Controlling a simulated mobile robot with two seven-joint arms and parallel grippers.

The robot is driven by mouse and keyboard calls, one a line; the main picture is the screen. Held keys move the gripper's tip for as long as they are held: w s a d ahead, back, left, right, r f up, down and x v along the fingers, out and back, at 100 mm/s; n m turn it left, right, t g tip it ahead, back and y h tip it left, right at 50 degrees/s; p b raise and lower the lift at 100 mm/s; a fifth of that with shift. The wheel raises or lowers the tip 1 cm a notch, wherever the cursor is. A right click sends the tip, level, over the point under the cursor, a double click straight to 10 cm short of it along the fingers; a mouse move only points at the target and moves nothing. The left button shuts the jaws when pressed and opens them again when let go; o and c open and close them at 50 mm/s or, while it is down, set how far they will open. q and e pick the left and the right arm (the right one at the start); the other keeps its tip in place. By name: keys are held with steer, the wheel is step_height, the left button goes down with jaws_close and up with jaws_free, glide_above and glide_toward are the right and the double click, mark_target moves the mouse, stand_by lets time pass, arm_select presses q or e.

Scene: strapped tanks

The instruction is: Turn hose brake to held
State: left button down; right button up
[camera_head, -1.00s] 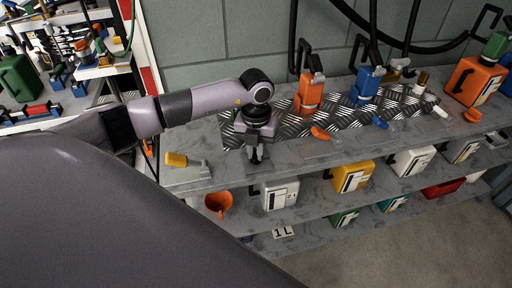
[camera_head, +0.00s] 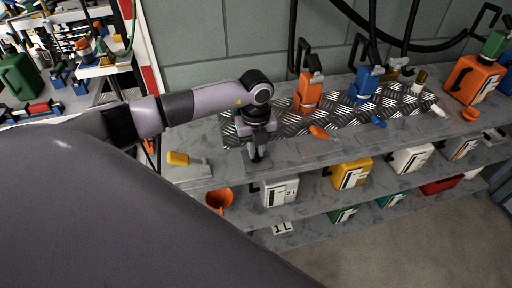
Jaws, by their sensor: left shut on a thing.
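My left gripper (camera_head: 257,154) points down at a flat plate on the front of the top shelf (camera_head: 215,177). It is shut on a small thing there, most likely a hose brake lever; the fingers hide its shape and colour. Similar levers lie on plates along the same edge: a yellow one (camera_head: 179,158) to the left, and an orange one (camera_head: 318,132), a blue one (camera_head: 378,122) and a white one (camera_head: 438,111) to the right. I cannot tell which position the held lever is in. My right gripper is not in view.
An orange pump (camera_head: 308,94) and a blue pump (camera_head: 364,84) stand behind on a checker-plate strip (camera_head: 338,114). An orange canister (camera_head: 474,80) stands far right. Lower shelves hold an orange funnel (camera_head: 219,197), a white canister (camera_head: 280,191) and a yellow canister (camera_head: 352,173).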

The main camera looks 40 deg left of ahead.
arm_select(q)
steer(key=shift+w+a+r, duration=0.1)
steer(key=shift+r, duration=0.05)
steer(key=c, duration=1.1)
jaws_free()
steer(key=shift+c, duration=0.2)
steer(key=shift+r+b, duration=0.3)
steer(key=shift+r, duration=3.25)
